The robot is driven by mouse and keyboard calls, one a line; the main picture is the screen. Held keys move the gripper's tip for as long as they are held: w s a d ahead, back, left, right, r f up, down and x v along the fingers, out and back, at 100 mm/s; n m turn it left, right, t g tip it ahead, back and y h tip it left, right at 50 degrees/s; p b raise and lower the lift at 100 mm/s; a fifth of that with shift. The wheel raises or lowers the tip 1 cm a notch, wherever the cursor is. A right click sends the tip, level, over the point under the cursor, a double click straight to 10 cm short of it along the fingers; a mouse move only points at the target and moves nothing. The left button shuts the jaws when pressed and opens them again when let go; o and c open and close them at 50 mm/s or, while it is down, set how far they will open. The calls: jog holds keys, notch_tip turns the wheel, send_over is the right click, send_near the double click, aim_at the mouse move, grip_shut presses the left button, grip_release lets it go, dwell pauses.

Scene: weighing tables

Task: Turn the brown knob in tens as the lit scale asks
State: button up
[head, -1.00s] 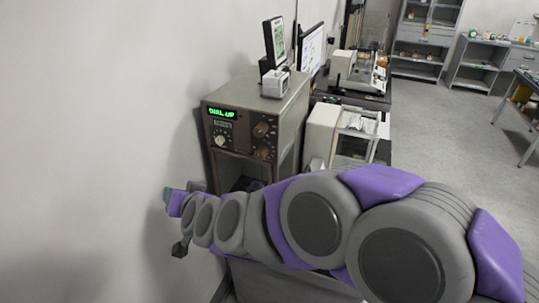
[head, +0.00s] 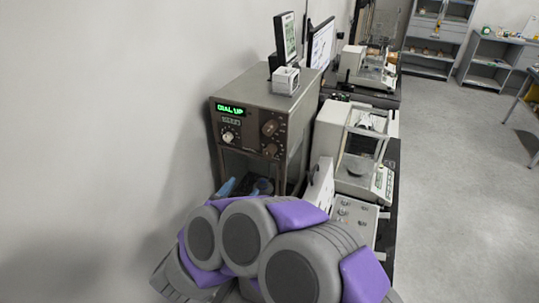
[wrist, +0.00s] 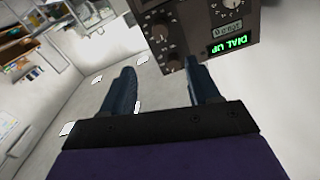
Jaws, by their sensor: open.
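The lit scale (head: 292,98) is a grey-brown cabinet whose green display (head: 231,109) reads "DIAL UP". Two brown knobs sit to the right on its front, an upper one (head: 269,128) and a lower one (head: 271,150). A pale knob (head: 228,136) is below the display. In the wrist view the panel appears upside down, with the brown knobs (wrist: 160,32) (wrist: 172,62) near the right finger. My gripper (wrist: 162,72) is open and empty, its dark blue fingers apart. No contact with a knob shows. In the head view my arm hides most of the gripper.
A small white device (head: 285,80) and a dark-framed display (head: 285,36) stand on the cabinet. A balance with a glass case (head: 362,150) stands to its right. A plain wall is on the left, open floor (head: 455,190) on the right. Shelves stand at the back.

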aim_at(267, 155)
jog(key=b+x, duration=0.2)
jog(key=x, duration=1.5)
jog(key=shift+c, duration=0.3)
jog(key=c, duration=1)
jog(key=m+b, duration=0.2)
jog(key=m, duration=0.1)
jog(key=shift+f, duration=0.1)
jog(key=shift+m+b, duration=0.55)
jog(key=shift+m, duration=0.75)
